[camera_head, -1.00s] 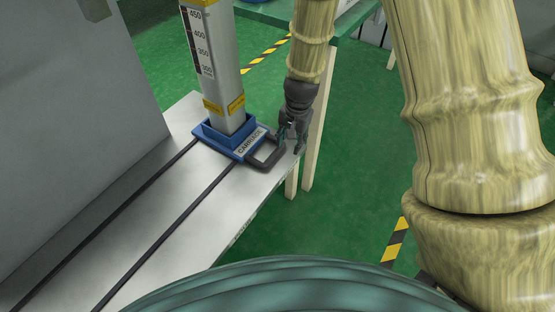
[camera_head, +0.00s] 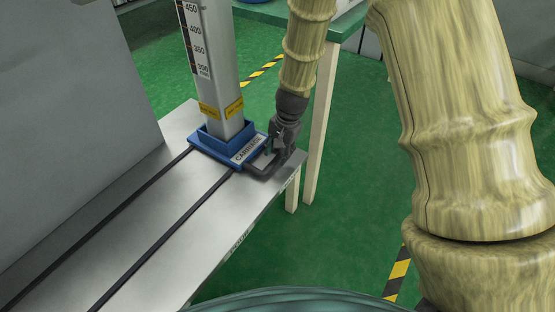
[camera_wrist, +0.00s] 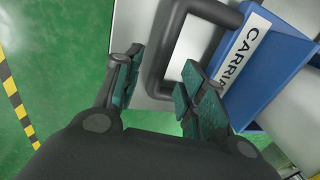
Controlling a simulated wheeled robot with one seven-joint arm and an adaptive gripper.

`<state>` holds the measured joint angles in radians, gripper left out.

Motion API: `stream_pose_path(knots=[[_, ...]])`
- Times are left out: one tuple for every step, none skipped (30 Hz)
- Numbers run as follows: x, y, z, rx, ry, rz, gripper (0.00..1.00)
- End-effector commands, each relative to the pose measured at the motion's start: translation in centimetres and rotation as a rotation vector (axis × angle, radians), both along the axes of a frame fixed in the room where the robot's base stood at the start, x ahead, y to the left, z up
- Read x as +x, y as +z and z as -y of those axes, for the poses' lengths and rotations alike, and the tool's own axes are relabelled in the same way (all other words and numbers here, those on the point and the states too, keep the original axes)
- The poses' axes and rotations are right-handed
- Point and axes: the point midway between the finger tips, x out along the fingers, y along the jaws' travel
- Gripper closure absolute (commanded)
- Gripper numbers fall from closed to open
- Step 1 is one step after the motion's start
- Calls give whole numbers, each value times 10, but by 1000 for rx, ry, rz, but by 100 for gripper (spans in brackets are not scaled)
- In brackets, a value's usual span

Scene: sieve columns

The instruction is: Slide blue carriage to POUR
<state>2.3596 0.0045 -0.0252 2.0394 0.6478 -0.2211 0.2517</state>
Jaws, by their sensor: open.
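The blue carriage (camera_head: 228,158) sits on two dark rails on the metal bench, with a "CARRIAGE" label on its side. A grey column (camera_head: 224,95) with a number scale stands upright in it. A dark loop handle (camera_head: 262,172) sticks out from its right side; the handle (camera_wrist: 158,62) also shows in the wrist view. My gripper (camera_head: 271,148) is at the handle. In the wrist view my gripper (camera_wrist: 157,86) is open, with a green-padded finger on either side of the handle bar. Whether the pads touch the bar is unclear. No POUR mark shows.
The metal bench (camera_head: 120,235) is clear along its rails toward the lower left. A grey wall-like block (camera_head: 75,90) stands along its left side. A green table (camera_head: 345,22) with pale legs is behind my arm. Green floor with striped tape lies to the right.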

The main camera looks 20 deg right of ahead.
Motion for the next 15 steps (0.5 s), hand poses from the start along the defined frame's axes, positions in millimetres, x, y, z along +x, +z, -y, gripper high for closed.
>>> stream_pose_path(knots=[[1, -10, -1, -1, 0, -1, 59], [1, -13, -1, -1, 1, -1, 59], [2, -16, -1, -1, 1, -1, 59], [2, -19, -2, -1, 1, -1, 59], [2, -20, -2, -1, 1, -1, 59], [3, -22, -2, 0, 1, 0, 59], [3, -23, -3, -1, 1, 1, 59], [3, -24, -3, -1, 1, 1, 59], [4, -25, -3, -1, 1, 1, 59], [4, -25, -3, -1, 1, 1, 59], [4, -26, -3, -1, 1, 1, 59], [4, -26, -3, -1, 1, 1, 59], [4, -26, -3, -1, 1, 1, 59], [4, -26, -3, -1, 1, 1, 59], [4, -26, -3, -1, 1, 1, 59]])
